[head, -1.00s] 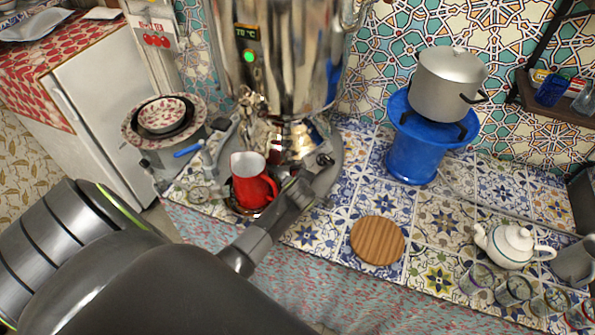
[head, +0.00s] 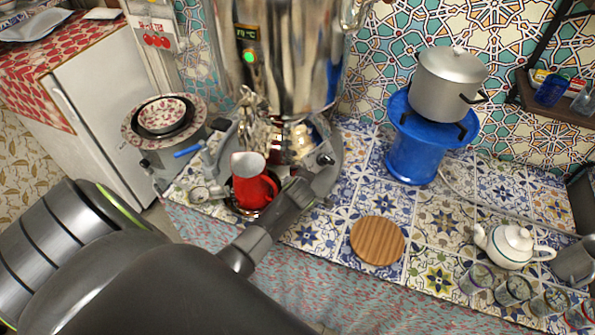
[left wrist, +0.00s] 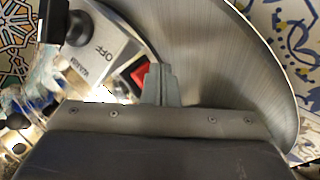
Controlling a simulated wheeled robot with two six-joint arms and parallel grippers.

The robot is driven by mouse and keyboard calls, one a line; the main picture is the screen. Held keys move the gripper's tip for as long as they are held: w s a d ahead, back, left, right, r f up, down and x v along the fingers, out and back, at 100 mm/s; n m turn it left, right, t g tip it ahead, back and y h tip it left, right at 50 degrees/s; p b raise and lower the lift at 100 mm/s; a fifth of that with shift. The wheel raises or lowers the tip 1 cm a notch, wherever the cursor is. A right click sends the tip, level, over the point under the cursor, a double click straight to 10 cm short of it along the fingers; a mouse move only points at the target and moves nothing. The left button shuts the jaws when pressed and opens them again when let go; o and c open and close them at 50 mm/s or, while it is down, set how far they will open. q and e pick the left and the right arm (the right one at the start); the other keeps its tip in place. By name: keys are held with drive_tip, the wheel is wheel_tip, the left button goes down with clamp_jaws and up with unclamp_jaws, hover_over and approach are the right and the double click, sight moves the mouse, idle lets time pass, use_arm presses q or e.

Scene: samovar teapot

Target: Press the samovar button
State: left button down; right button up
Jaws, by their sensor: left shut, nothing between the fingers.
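The samovar (head: 285,55) is a tall shiny metal urn at the top centre of the head view, with a small display and a lit green light (head: 249,57). Its grey base shows a black knob (head: 325,159). In the left wrist view a red button (left wrist: 139,75) sits on the panel marked OFF and WARM, beside the black knob (left wrist: 78,28). My left gripper (left wrist: 161,80) is shut and empty, its tips right by the red button and partly covering it. I cannot tell whether they touch it. It also shows in the head view (head: 303,186). My right gripper is not in view.
A red pitcher (head: 253,187) stands just left of my left gripper. A round wooden board (head: 377,241) lies right of it. A blue stove (head: 412,150) holds a metal pot (head: 447,85). A white teapot (head: 510,246) and several glasses stand at the right.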

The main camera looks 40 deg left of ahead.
use_arm(q)
drive_tip(key=shift+w+a, duration=0.25)
drive_tip(key=shift+a, duration=0.1)
idle(0.5)
drive_tip(key=shift+s+d+p, duration=0.35)
drive_tip(key=shift+p, duration=0.4)
drive_tip(key=shift+d, duration=0.15)
drive_tip(key=s+d+p, duration=0.2)
drive_tip(key=s+d, duration=0.1)
drive_tip(key=shift+s+d+r+p, duration=0.1)
drive_tip(key=shift+s+d+p, duration=0.15)
drive_tip(key=shift+p, duration=0.1)
drive_tip(key=shift+s+d, duration=0.3)
drive_tip(key=shift+d, duration=0.05)
